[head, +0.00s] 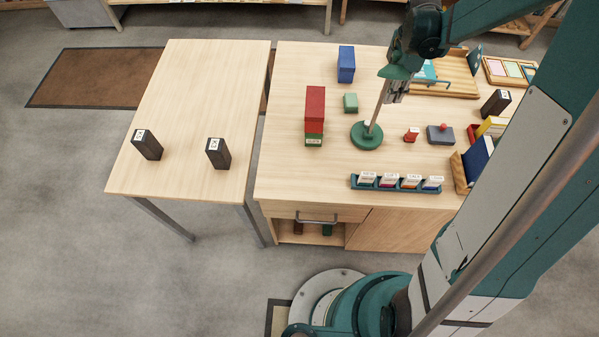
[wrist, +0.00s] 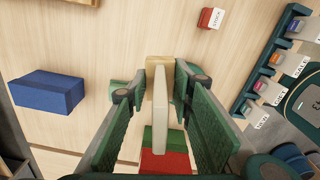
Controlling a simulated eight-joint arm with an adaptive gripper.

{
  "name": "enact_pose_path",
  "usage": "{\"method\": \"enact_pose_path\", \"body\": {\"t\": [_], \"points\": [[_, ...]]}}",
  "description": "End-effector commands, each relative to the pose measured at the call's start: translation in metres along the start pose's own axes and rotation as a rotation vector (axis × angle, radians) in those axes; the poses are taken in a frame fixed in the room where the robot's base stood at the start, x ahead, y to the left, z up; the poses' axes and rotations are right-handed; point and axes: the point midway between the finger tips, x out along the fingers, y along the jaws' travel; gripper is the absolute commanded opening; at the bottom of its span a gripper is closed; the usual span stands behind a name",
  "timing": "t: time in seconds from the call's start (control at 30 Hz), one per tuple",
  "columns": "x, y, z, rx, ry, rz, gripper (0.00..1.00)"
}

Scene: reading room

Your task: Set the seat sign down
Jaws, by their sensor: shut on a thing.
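My gripper (head: 393,95) is high over the right table in the head view. In the wrist view my gripper (wrist: 160,72) is shut on a narrow slab (wrist: 162,102), cream along its near side and tan at the far end; I take it as the seat sign. It is held between the two pads, above the tabletop. Its face is turned from view, and in the head view I cannot make it out behind the gripper and a thin post. The right table (head: 289,146) is pale wood.
A round green base (head: 366,141) with the post stands below my gripper. Red and green blocks (head: 315,104), a blue block (head: 346,62), a red stamp (head: 411,135) and a card tray (head: 402,187) surround it. The left table (head: 197,95) holds two dark labelled blocks (head: 147,146) and is otherwise clear.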

Motion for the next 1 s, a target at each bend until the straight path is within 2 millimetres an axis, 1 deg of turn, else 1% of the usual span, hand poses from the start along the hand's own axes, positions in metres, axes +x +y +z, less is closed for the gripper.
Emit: {"method": "enact_pose_path", "body": {"t": [0.03, 0.2, 0.77, 1.0], "points": [[-0.007, 0.000, -0.013, -0.016, 0.000, 0.000, 0.11], [-0.019, -0.001, -0.045, -0.057, 0.000, -0.001, 0.11], [-0.054, -0.014, -0.136, -0.175, 0.000, -0.004, 0.11], [-0.072, -0.026, -0.180, -0.237, 0.000, -0.006, 0.11]]}}
